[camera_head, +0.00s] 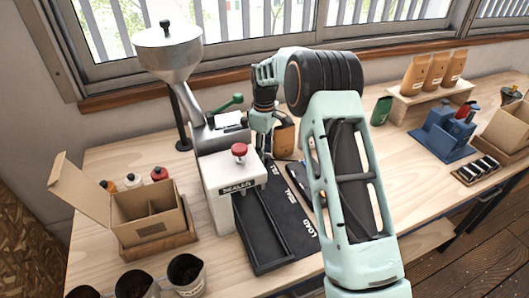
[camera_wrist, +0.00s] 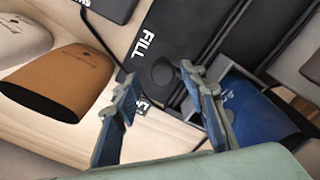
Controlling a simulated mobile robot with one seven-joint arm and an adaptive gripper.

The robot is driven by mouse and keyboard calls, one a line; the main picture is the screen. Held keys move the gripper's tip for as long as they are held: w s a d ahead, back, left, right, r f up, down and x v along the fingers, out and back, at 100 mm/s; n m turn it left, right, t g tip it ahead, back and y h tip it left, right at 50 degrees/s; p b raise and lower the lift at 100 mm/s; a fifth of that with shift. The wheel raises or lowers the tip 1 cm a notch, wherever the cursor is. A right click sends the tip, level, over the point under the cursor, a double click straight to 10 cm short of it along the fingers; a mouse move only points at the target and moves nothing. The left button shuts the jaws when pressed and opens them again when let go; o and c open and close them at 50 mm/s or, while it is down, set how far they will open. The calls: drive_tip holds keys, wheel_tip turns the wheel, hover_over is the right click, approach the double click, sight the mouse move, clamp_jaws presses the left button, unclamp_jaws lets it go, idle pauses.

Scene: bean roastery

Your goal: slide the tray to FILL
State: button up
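The word FILL shows in the wrist view (camera_wrist: 148,42). A long black rimmed channel (camera_head: 262,238) lies in front of the sealer. A round black knob (camera_wrist: 163,74) sits beside the FILL lettering, between my fingertips. My gripper (camera_head: 263,148) is low behind the sealer's right side; in the wrist view its fingers (camera_wrist: 160,82) are apart. A blue pouch (camera_wrist: 250,108) is just beyond the right finger. The tray's body is not clearly distinguishable from the channel.
An open carton (camera_head: 148,212) and cups are at left. Brown pouches on a wooden riser (camera_head: 430,90) stand at right.

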wheel_tip(320, 180, up, 12)
idle(0.6)
